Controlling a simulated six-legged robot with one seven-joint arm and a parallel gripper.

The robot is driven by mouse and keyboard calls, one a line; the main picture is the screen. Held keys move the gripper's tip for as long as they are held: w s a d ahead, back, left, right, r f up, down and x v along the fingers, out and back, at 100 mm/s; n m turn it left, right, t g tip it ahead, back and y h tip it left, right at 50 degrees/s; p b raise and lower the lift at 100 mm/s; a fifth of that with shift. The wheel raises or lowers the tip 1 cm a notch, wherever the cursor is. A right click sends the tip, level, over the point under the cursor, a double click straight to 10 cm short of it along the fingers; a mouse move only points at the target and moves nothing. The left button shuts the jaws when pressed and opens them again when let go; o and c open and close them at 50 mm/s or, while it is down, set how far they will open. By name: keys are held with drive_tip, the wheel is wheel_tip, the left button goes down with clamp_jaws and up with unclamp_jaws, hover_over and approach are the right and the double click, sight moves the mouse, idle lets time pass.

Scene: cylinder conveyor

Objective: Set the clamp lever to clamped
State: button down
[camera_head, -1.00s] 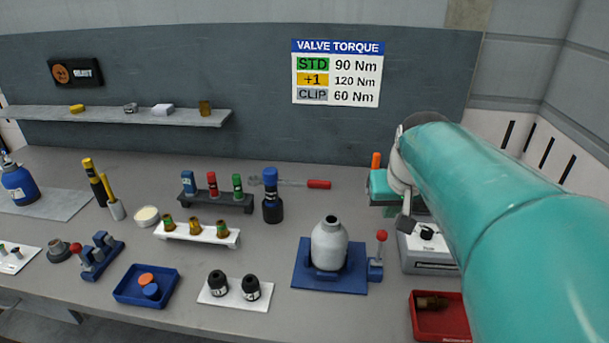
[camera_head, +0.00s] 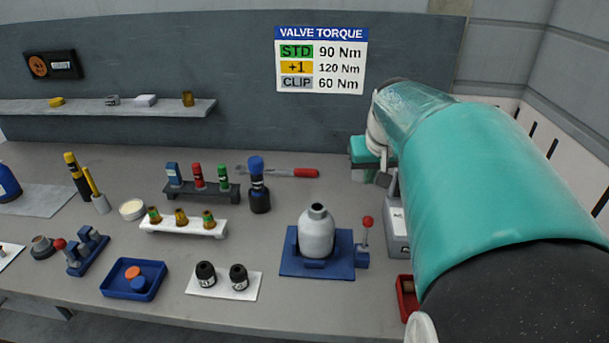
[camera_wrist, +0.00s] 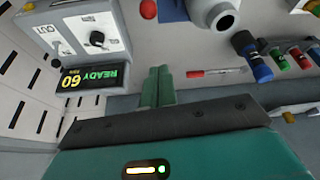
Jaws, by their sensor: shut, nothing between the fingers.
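The clamp lever (camera_head: 368,222) has a red ball on a thin stem and stands nearly upright at the right side of the blue clamp base (camera_head: 290,266). A grey cylinder (camera_head: 317,238) with a dark open neck stands upright in that base. In the wrist view, a red knob (camera_wrist: 172,10), seemingly the lever's, is at the top edge beside the cylinder's neck (camera_wrist: 224,20). My gripper shows its teal fingers (camera_wrist: 158,73) shut together and empty, apart from the lever.
A grey box with a dial (camera_wrist: 97,39) and a "60 READY" display (camera_wrist: 88,78) is close to my gripper. A red bin (camera_head: 405,300) is partly hidden by my arm. Bottle racks (camera_head: 205,192) and a red-handled tool (camera_head: 305,172) are left of my gripper.

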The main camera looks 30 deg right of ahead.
hover_over(366, 234)
drive_tip(key=w, duration=0.2)
drive_tip(key=shift+f, duration=4.75)
drive_tip(key=shift+d, duration=0.45)
drive_tip(key=shift+w, duration=0.1)
